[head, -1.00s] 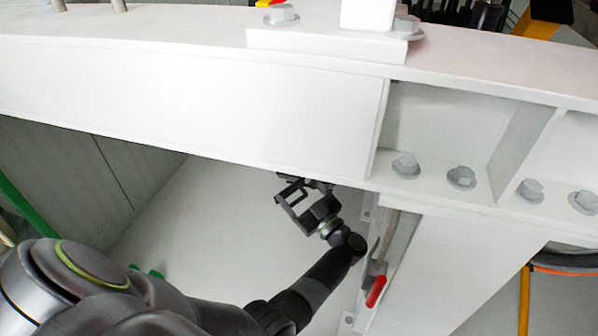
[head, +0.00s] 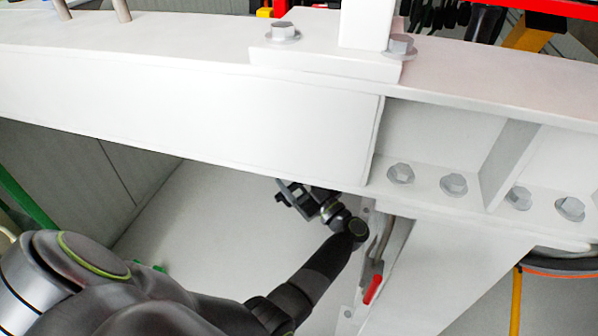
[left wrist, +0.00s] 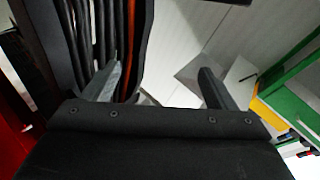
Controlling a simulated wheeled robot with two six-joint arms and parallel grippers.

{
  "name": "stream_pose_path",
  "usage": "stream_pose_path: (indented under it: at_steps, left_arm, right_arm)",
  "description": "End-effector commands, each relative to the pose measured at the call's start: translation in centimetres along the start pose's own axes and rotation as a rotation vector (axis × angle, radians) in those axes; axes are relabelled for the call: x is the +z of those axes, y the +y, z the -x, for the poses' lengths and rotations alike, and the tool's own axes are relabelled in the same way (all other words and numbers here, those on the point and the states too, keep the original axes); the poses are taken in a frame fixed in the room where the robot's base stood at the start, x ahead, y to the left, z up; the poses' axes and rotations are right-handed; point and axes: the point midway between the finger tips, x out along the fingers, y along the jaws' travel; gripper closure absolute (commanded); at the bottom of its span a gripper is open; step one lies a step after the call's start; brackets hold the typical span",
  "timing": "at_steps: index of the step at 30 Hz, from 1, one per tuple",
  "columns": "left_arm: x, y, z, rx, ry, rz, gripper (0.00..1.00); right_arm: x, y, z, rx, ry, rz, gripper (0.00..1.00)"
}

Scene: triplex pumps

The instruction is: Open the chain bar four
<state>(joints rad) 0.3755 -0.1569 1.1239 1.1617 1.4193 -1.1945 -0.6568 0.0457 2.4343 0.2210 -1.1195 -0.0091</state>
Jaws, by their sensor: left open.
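I cannot make out a chain bar for certain in either view. My left gripper (head: 293,196) is below the lower edge of the white beam in the head view, and the beam hides part of it. In the left wrist view, the two fingers of my left gripper (left wrist: 160,86) stand wide apart with nothing between them. Dark cables (left wrist: 92,40) and an orange-red one run beside and behind the left finger. My right gripper is in neither view.
The large white beam (head: 180,95) with grey bolts crosses above my left arm. A red-handled lever (head: 373,289) sits on the white post (head: 440,270) right of my forearm. Green and yellow framing (left wrist: 285,100) is at the right of the wrist view.

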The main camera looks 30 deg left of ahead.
Motion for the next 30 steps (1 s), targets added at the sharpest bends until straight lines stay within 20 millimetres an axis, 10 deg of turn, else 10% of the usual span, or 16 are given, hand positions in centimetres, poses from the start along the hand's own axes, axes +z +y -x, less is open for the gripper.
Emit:
stream_pose_path:
  at_steps: [16,30]
  left_arm:
    - [-0.6,0.1,-0.1,0.0,0.0,0.0,0.22]
    - [-1.3,0.6,-0.4,0.459,-0.023,0.165,0.84]
  right_arm:
    - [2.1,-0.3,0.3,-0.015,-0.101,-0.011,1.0]
    - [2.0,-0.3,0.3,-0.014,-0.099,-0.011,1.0]
